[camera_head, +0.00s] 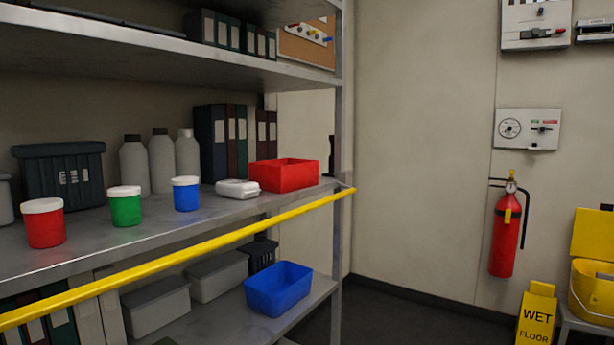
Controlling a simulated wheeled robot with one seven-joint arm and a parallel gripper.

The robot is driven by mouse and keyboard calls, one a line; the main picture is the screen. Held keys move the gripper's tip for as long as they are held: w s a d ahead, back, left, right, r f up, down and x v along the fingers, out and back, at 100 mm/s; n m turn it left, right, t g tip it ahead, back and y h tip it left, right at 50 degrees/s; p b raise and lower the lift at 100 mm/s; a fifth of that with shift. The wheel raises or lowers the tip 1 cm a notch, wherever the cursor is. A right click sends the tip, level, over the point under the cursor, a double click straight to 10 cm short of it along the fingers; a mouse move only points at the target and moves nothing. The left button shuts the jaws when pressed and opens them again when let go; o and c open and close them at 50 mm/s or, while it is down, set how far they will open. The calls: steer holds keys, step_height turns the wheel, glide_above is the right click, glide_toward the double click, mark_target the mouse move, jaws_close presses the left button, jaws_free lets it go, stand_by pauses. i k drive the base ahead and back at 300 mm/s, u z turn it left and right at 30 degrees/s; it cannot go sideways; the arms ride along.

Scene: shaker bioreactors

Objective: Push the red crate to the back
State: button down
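The red crate (284,176) is a small open box on the middle shelf (225,208), near its right end. A white lidded container (238,189) sits just left of it, close to the crate's front left corner. Dark binders (212,145) stand upright behind and to the left of the crate. What lies directly behind the crate is partly hidden by it. My gripper is not in view.
A yellow bar (190,253) runs along the shelf's front edge. Red (44,226), green (125,209) and blue (186,196) jars stand left. A metal post (338,110) rises at the right end. A blue bin (278,290) sits on the shelf below.

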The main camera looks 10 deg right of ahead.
mark_target(284, 175)
steer(key=z, duration=1.15)
steer(key=i, duration=0.9)
steer(key=u, duration=1.5)
